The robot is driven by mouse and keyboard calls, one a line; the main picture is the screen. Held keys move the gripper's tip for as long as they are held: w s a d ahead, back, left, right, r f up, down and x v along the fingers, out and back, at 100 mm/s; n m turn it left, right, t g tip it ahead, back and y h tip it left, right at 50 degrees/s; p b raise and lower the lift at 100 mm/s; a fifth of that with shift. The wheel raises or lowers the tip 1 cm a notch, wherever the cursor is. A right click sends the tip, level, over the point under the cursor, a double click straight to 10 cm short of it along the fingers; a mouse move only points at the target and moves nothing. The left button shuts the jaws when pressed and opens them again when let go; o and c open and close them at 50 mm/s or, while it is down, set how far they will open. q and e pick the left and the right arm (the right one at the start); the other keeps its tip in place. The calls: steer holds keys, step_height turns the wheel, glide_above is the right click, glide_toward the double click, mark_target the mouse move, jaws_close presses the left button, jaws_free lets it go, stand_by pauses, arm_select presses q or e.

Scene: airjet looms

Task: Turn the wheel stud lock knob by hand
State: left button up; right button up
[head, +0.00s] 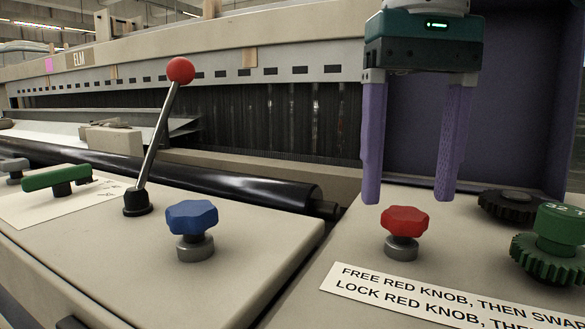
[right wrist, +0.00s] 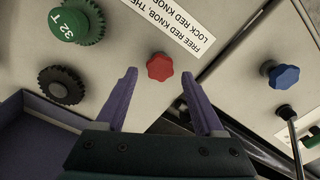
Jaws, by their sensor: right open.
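The red knob (head: 405,221) stands on a short grey stud on the beige panel at the right of the head view. It also shows in the right wrist view (right wrist: 160,67), just beyond the fingertips and between their lines. My right gripper (head: 411,199) has two purple fingers pointing down, open and empty. Its tips are above the red knob and apart from it. In the right wrist view the gripper (right wrist: 157,72) shows the fingers spread wider than the knob. My left gripper is not in view.
A blue knob (head: 191,220) and a red-ball lever (head: 180,70) stand on the left panel. A green gear (head: 548,259) and a black gear (head: 515,204) sit right of the red knob. A printed label (head: 440,293) lies in front. A purple wall (head: 475,110) rises behind.

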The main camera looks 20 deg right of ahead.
steer(key=shift+n, duration=0.4)
steer(key=shift+f+b, duration=0.9)
steer(key=shift+f, duration=0.15)
